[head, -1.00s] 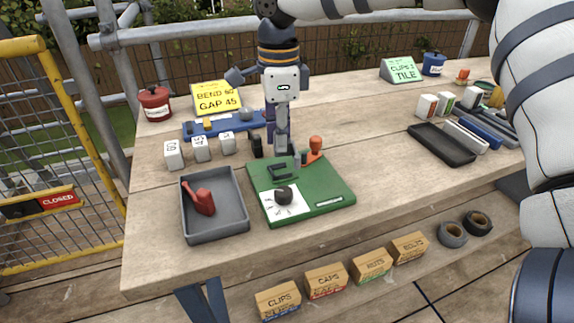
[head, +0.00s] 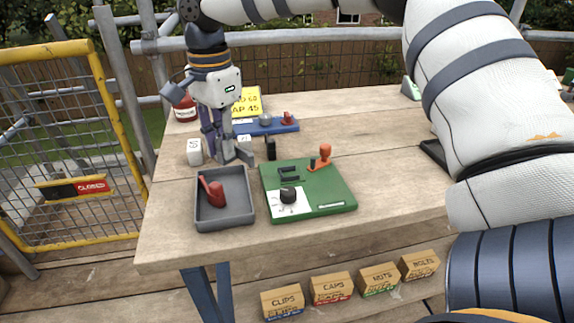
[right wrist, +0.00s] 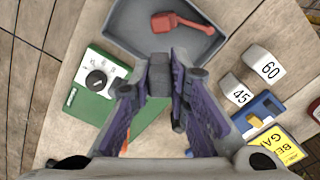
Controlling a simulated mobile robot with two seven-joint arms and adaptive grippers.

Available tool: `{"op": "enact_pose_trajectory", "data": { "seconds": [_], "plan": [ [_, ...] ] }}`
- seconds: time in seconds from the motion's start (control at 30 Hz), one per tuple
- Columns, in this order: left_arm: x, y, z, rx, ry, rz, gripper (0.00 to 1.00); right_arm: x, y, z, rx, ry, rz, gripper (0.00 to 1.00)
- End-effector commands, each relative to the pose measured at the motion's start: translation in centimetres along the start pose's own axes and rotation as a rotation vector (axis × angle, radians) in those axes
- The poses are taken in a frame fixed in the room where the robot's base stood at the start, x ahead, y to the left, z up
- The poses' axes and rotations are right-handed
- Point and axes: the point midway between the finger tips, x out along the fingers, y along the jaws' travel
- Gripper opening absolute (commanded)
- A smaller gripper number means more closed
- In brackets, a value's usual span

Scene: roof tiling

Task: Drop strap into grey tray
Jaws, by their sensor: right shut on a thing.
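The grey tray (head: 224,224) stands on the bench with a red handled tool (head: 213,192) inside it. My right gripper (head: 230,156) points down at the tray's back edge in the head view. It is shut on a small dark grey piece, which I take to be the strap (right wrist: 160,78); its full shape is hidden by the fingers. In the right wrist view the held piece shows just short of the tray (right wrist: 128,28), overlapping its near edge. My left gripper is not in view.
A green board (head: 335,187) with a dial and an orange-red lever stands right of the tray. White number blocks (head: 194,151), a blue fixture (head: 268,127) and a yellow sign (head: 247,101) are behind. Labelled boxes (head: 331,287) sit below the bench's front.

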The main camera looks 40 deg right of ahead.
Motion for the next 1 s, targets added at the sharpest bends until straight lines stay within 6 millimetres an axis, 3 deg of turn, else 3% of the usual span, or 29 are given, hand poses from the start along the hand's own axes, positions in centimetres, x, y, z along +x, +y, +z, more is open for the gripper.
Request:
{"op": "enact_pose_trajectory", "data": {
  "seconds": [0.03, 0.2, 0.5, 0.53, 0.63, 0.9, 1.0],
  "plan": [
    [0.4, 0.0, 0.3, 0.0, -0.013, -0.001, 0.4, 1.2, 0.0, 0.0, 0.0, -0.001, 0.008, 0.0],
    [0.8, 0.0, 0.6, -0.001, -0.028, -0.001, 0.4, 2.8, 0.0, 0.0, 0.0, -0.001, 0.006, 0.0],
    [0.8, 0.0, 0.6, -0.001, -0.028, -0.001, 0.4, 3.0, 0.0, 0.0, 0.002, -0.001, 0.0, 0.0],
    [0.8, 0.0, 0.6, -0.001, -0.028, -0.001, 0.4, 3.0, 0.0, 0.0, 0.002, -0.001, 0.0, 0.18],
    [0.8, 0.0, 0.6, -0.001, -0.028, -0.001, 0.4, 3.0, 0.0, 0.0, 0.002, -0.001, 0.0, 0.4],
    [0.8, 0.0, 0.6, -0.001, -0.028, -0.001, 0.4, 2.9, 0.0, 0.0, 0.002, -0.001, 0.0, 0.4],
    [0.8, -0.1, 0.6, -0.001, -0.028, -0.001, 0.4, 2.0, -0.1, 0.0, 0.002, -0.001, -0.001, 0.4]
  ]
}}
